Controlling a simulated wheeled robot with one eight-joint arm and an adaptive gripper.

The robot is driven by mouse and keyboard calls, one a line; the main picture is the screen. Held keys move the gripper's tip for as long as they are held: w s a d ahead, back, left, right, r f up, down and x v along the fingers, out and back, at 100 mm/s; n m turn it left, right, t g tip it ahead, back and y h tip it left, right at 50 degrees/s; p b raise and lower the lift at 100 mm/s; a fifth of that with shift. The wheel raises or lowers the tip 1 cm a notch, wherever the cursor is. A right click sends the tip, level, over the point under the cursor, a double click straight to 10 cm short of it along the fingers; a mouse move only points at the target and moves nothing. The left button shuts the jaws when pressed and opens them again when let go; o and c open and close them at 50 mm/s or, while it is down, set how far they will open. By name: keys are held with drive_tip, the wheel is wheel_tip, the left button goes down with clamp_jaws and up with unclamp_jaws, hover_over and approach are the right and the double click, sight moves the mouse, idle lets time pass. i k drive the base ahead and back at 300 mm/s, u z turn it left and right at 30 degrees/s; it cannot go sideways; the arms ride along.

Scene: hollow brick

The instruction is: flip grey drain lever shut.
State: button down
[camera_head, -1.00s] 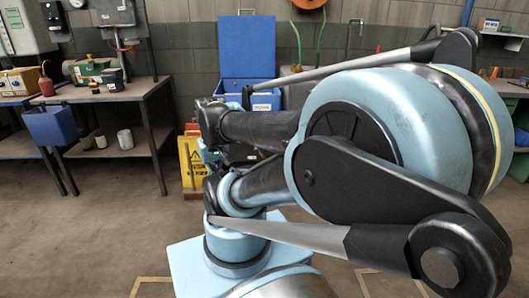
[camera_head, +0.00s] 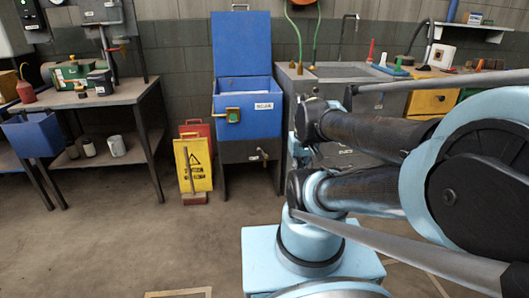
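A blue tub (camera_head: 246,93) with its blue lid (camera_head: 242,43) raised stands on a dark stand (camera_head: 236,165) against the back wall. A small drain fitting with what looks like the grey lever (camera_head: 263,155) sits on the front of the stand, below the tub. It is small, so I cannot tell the lever's exact angle. My arm is folded on the right side of the picture, apart from the tub and the lever. My gripper is not clearly visible; it is hidden behind or among my arm links.
A yellow warning sign (camera_head: 194,165) stands left of the stand. A workbench (camera_head: 137,93) is at left, with a blue bin (camera_head: 33,135) at its edge. A grey sink cabinet (camera_head: 335,80) and a yellow drawer unit (camera_head: 432,102) are at right. Floor before the stand is clear.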

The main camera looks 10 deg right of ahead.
sight(259, 150)
drive_tip(key=z, duration=0.05)
drive_tip(key=i, duration=0.4)
drive_tip(key=u, duration=1.2)
drive_tip(key=i, duration=0.5)
